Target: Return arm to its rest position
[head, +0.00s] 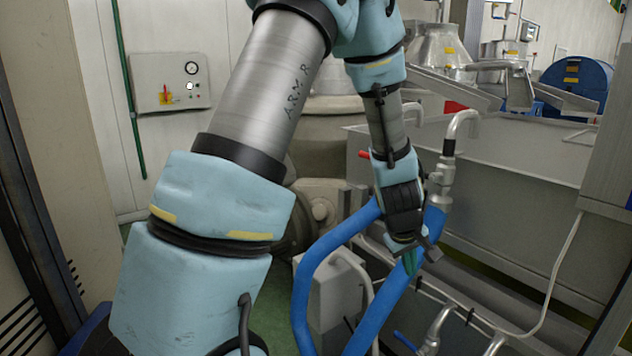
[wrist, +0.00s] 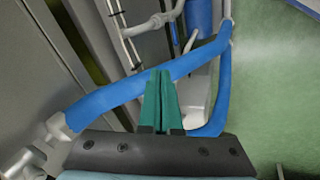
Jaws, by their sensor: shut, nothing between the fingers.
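My arm, light blue and grey, reaches from the lower left up and over the top of the head view, then down to the right. My gripper (head: 411,262) hangs at its end, pointing down, in front of the steel tank. In the wrist view my gripper's green fingers (wrist: 160,78) are together with nothing between them. A blue hose (head: 325,250) passes close by my gripper in the head view. In the wrist view the blue hose (wrist: 110,97) crosses behind the fingers; I cannot tell if they touch it.
A steel tank (head: 520,200) fills the right side. A bent pipe with a valve (head: 447,160) stands beside my gripper. A control panel (head: 170,82) with a gauge is on the back wall. A blue drum (head: 575,82) is far right. Green floor (wrist: 275,100) lies open in the wrist view.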

